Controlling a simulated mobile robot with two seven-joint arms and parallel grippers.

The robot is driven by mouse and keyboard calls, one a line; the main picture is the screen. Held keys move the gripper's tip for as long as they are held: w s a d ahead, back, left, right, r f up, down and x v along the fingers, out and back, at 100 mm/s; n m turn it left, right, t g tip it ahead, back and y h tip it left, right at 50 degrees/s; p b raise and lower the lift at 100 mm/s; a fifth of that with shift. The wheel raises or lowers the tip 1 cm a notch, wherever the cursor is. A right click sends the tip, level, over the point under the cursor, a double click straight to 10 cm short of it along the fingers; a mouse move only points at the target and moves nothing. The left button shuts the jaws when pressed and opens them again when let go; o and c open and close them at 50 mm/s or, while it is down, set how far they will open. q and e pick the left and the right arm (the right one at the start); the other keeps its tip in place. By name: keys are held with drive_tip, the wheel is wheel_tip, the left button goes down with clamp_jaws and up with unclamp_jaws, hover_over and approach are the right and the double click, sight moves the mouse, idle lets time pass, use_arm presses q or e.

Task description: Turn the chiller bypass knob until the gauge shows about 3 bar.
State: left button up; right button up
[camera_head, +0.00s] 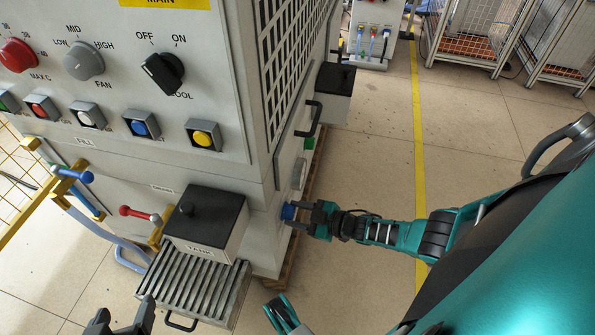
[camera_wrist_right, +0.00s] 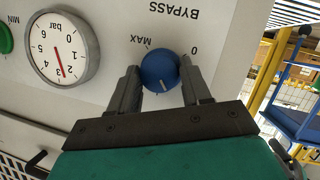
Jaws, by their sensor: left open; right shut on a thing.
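The blue bypass knob (camera_wrist_right: 160,70) sits on the grey panel under the word BYPASS, which appears upside down in the right wrist view. A white mark on it is near its lower edge. My right gripper (camera_wrist_right: 158,88) has one finger on each side of the knob and is shut on it. In the head view, the knob (camera_head: 288,211) is on the cabinet's side, with my right gripper (camera_head: 312,215) at it. The round bar gauge (camera_wrist_right: 62,48) also appears upside down; its red needle points between 2 and 3. My left gripper (camera_head: 125,318) is open and empty at the bottom left.
The cabinet front carries knobs and coloured push buttons (camera_head: 203,136). A black-topped box (camera_head: 207,220) and a slatted grate (camera_head: 192,288) stick out below. Floor right of the cabinet (camera_head: 375,130) is clear.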

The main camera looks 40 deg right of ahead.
use_arm(q)
drive_tip(key=shift+r, duration=0.1)
use_arm(e)
drive_tip(key=shift+w+d+r, duration=0.1)
drive_tip(key=shift+w, duration=0.15)
drive_tip(key=o, duration=0.8)
drive_tip(key=shift+o, duration=1.3)
drive_tip(key=shift+s, duration=0.1)
use_arm(q)
drive_tip(key=shift+s+a+r+y+p, duration=0.15)
drive_tip(key=shift+a+r+p, duration=0.3)
drive_tip(key=shift+p, duration=0.7)
drive_tip(key=shift+s+a+r+y+p, duration=0.15)
drive_tip(key=shift+r+p, duration=0.4)
drive_tip(key=shift+p, duration=0.6)
use_arm(e)
drive_tip(key=v, duration=1.2)
drive_tip(key=shift+s, duration=0.35)
drive_tip(key=shift+d+r, duration=0.1)
